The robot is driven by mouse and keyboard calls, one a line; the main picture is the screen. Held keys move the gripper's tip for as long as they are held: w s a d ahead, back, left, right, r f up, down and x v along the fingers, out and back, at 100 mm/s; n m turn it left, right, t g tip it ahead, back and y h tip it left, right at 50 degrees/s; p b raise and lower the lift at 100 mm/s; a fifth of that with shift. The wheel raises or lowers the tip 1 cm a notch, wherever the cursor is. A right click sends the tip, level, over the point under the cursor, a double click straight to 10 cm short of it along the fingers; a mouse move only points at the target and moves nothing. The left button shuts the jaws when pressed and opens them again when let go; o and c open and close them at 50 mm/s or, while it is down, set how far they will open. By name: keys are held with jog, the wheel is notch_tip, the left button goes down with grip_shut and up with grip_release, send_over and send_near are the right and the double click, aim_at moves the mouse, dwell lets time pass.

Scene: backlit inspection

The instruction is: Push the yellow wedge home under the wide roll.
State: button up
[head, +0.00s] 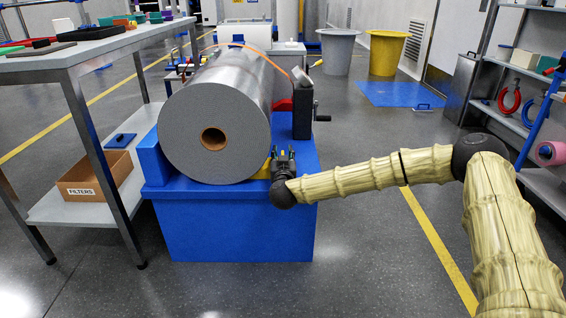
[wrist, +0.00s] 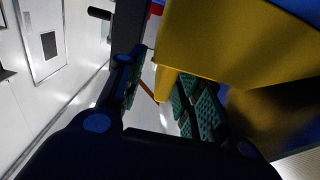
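The wide roll (head: 228,125) is a big grey cylinder with a brown core. It lies on a blue stand (head: 235,225), its round end facing me. The yellow wedge (head: 262,171) shows as a small patch at the roll's lower right, partly hidden by my gripper (head: 283,156). In the wrist view the wedge (wrist: 235,45) fills the upper right, close to the fingers. My gripper (wrist: 160,95) is open there, with a gap between its green-padded fingers. A yellow edge overlaps the right finger. I cannot tell whether wedge and fingers touch, or how far under the roll the wedge sits.
A blue block (head: 152,160) stands left of the roll. A dark upright part with a crank (head: 303,112) rises behind my gripper. An orange strap (head: 250,47) crosses the roll. A grey workbench (head: 70,65) is at left, shelves (head: 520,120) at right.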

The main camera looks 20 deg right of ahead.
jog(key=shift+w, duration=0.1)
jog(key=shift+c, duration=0.2)
grip_shut()
jog(key=shift+a, duration=0.1)
jog(key=shift+w+a+r+p, duration=0.15)
jog(key=shift+a+p, duration=0.15)
jog(key=shift+a, duration=0.35)
jog(key=shift+w+a+f+p, duration=0.15)
jog(key=shift+a+p, duration=0.15)
jog(key=shift+a, duration=0.3)
